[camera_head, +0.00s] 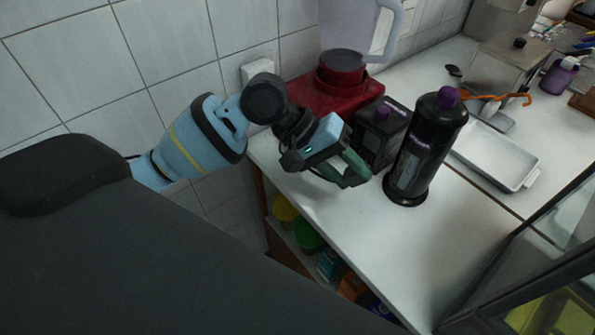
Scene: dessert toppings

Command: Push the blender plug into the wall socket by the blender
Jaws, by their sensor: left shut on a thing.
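The blender (335,85) stands against the tiled wall, with a red base and a translucent grey jug. The white wall socket (257,68) is on the wall just left of it, partly covered by my left arm. My left gripper (356,172) is over the counter in front of the blender, left of a black bottle. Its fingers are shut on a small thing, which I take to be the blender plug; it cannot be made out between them. The plug's cord cannot be made out either. My right gripper is out of view.
A black box with a purple knob (381,134) and a tall black bottle (426,150) stand close right of my left gripper. A white tray (495,155) lies farther right. The front of the white counter (340,225) is clear, with a shelf below its edge.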

